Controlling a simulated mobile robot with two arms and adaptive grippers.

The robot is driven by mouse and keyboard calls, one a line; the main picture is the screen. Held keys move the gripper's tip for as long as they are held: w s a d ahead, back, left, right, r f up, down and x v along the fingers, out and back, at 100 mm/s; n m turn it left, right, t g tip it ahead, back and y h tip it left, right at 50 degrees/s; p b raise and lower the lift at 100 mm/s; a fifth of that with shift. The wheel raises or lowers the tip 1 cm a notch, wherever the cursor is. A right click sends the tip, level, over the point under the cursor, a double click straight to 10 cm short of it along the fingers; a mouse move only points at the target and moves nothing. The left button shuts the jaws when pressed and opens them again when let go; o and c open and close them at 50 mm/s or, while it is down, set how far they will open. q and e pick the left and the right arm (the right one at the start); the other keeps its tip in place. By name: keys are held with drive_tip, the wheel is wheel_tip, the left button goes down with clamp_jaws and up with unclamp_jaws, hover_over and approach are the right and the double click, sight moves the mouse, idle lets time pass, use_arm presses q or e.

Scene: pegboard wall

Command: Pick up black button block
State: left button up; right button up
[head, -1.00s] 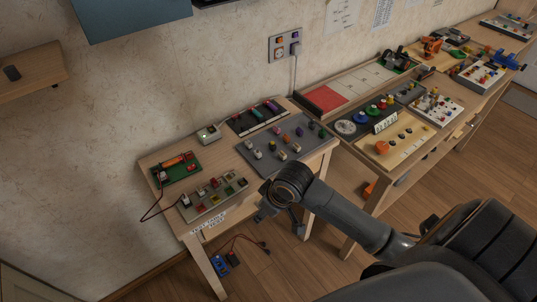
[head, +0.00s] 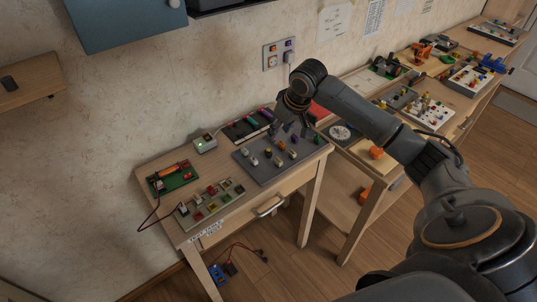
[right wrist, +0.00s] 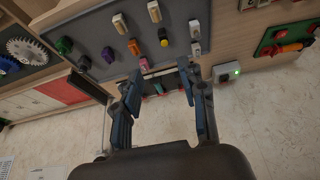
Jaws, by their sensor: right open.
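A grey board (head: 262,172) on the near wooden table holds several small button blocks. My right gripper (head: 293,130) is above the far right part of the board, pointing down. In the right wrist view its fingers (right wrist: 161,76) are apart, with nothing between them. My left gripper is out of view.
A dark tray with coloured pieces (head: 240,130) lies behind the board, and a small box with a green light (head: 205,143) is to its left. A green circuit board (head: 172,180) and a switch panel (head: 210,204) fill the table's left side. The wall is close behind.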

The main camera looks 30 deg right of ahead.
hover_over(269, 150)
drive_tip(key=s, duration=0.2)
drive_tip(key=f, duration=0.5)
drive_tip(key=shift+w+d+f, duration=0.2)
drive_tip(key=shift+d+f, duration=0.2)
drive_tip(key=x, duration=0.3)
drive_tip(key=p+x, duration=0.1)
drive_tip(key=x, duration=0.1)
drive_tip(key=shift+s+a+f, duration=0.1)
drive_tip(key=shift+a+f, duration=0.05)
drive_tip(key=shift+a, duration=0.2)
clamp_jaws()
